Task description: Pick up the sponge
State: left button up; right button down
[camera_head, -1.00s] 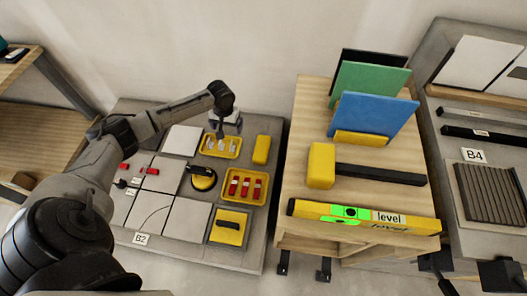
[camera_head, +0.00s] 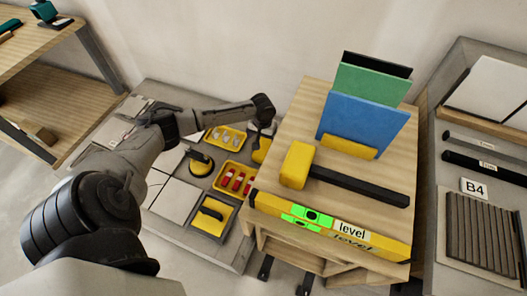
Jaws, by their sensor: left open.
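The yellow sponge (camera_head: 261,154) is a rounded block on the grey slab at the left, by the side of the wooden stand. My left gripper (camera_head: 264,135) points down over the sponge's far end and hides part of it. Its jaws are open and nothing shows between them. I cannot tell whether the fingers touch the sponge. My right gripper is not in view.
Close right of the sponge is the wooden stand (camera_head: 313,92), with a yellow-headed mallet (camera_head: 297,166) and a yellow level (camera_head: 330,226). Left of it are yellow trays of spacers (camera_head: 225,139) and red pieces (camera_head: 235,179), and a suction cup (camera_head: 200,163).

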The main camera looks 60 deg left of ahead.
aim_at(263, 148)
pick_arm(q)
notch_tip(263, 148, down, 2)
jog(key=shift+w+f+b, duration=0.1)
jog(key=shift+f+b, duration=0.05)
jog(key=shift+b, duration=0.2)
jog(key=shift+w+d+f, duration=0.1)
jog(key=shift+d+f, duration=0.1)
jog(key=shift+f, duration=0.3)
jog(key=shift+a+f+b, duration=0.2)
jog(key=shift+f+b, duration=0.45)
jog(key=shift+b, duration=0.2)
notch_tip(263, 148, down, 4)
jog(key=b, duration=0.3)
jog(key=shift+r, duration=0.1)
jog(key=shift+c, duration=0.2)
jog(key=shift+c, duration=0.8)
jog(key=c, duration=0.8)
jog(key=shift+r, duration=0.15)
